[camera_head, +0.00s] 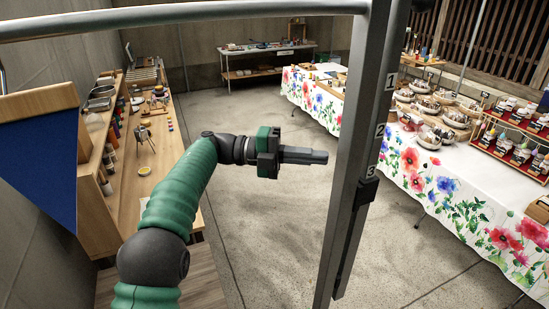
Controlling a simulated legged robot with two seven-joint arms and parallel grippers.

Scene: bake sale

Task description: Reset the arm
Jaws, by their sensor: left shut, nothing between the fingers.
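My left arm comes in from the lower left, green and dark grey. Its gripper (304,155) points to the right in mid-air over the grey floor. The fingers are shut together with nothing between them. They end just left of the dark upright post (349,185) and look apart from it in the picture; how far apart in depth I cannot tell. My right gripper is not in view.
A wooden workbench (172,157) with several small items stands at the left. A flower-print table (447,197) with bowls and goods stands at the right. A shelf table (268,52) is at the back. The concrete floor (265,235) between is clear.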

